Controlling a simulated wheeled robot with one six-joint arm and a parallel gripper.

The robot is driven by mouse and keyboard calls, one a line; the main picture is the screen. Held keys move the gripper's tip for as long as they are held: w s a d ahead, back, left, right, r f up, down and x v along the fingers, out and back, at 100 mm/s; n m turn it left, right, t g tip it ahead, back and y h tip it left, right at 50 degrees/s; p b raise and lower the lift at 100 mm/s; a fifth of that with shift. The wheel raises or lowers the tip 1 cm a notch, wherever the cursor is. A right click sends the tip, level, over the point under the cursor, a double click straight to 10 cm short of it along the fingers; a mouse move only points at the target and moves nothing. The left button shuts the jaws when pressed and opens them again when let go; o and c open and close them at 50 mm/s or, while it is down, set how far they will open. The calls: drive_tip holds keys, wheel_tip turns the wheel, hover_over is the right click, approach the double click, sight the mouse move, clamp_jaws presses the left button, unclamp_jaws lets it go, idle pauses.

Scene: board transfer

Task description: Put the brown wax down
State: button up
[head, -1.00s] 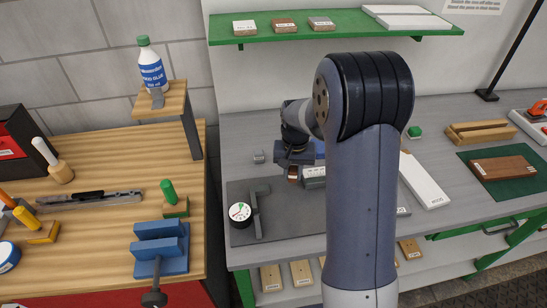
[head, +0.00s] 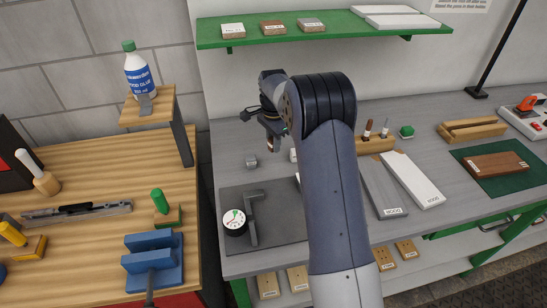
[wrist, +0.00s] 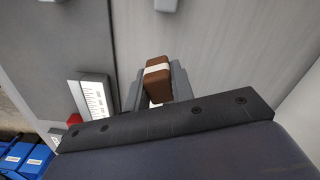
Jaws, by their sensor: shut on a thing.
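The brown wax (wrist: 158,84), a small brown block with a white band, is held between the two grey fingers of my gripper (wrist: 158,80) in the wrist view. In the head view my gripper (head: 273,130) is above the back of the grey bench, and my arm hides part of the bench below. The wax is too small and covered to make out clearly there. A wooden holder (head: 376,145) right of my arm carries upright sticks, one brown with a pale band and one pale.
A green shelf (head: 335,38) with sample blocks runs along the wall above my gripper. Long boards (head: 412,180) lie right of my arm. A small grey cube (head: 251,161) stands behind the mat.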

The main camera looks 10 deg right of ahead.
sight(274, 163)
drive_tip(key=shift+f+p, duration=0.5)
drive_tip(key=shift+f, duration=2.75)
drive_tip(key=o, duration=1)
drive_tip(key=shift+c, duration=0.2)
drive_tip(key=shift+r, duration=0.1)
wheel_tip(274, 163, up, 12)
drive_tip(key=shift+r+b, duration=0.1)
drive_tip(key=shift+b, duration=1.15)
